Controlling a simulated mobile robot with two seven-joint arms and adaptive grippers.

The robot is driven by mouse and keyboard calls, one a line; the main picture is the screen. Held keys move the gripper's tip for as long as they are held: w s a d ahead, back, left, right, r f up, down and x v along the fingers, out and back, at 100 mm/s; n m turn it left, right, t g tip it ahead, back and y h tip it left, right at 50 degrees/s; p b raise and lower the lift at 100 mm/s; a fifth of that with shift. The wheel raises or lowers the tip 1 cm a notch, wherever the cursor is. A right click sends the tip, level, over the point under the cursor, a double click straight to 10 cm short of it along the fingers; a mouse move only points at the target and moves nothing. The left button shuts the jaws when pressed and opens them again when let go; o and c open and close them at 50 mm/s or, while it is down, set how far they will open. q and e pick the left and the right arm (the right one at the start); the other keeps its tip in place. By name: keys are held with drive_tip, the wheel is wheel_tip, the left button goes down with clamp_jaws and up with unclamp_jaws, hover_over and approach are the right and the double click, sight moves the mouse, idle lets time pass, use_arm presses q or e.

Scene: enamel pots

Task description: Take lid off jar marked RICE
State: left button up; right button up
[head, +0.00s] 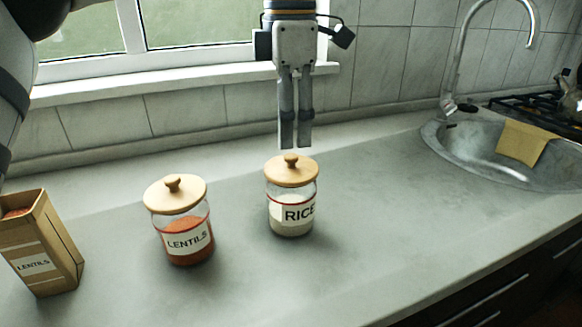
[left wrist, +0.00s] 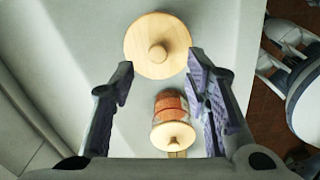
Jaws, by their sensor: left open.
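The glass jar marked RICE (head: 290,222) stands upright on the counter, with pale contents. Its round wooden lid (head: 291,171) with a knob is on it; the lid also shows in the left wrist view (left wrist: 141,42). My left gripper (head: 296,145) points down just above and behind this lid, apart from it. It is open and empty; in the left wrist view its fingers (left wrist: 158,72) are spread wide, with the lid's knob beyond and between them. My right gripper is not in view.
A jar marked LENTILS (head: 186,243) with a wooden lid (head: 175,194) stands to the left. An open LENTILS box (head: 42,250) is at far left. A sink (head: 470,160) with a yellow cloth (head: 522,143) is at right. Counter right of the RICE jar is clear.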

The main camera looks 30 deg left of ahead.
sight(291, 155)
use_arm(q)
wheel_tip(291, 155, down, 5)
drive_tip(key=shift+w+f, duration=0.1)
drive_tip(key=shift+w, duration=0.05)
clamp_jaws()
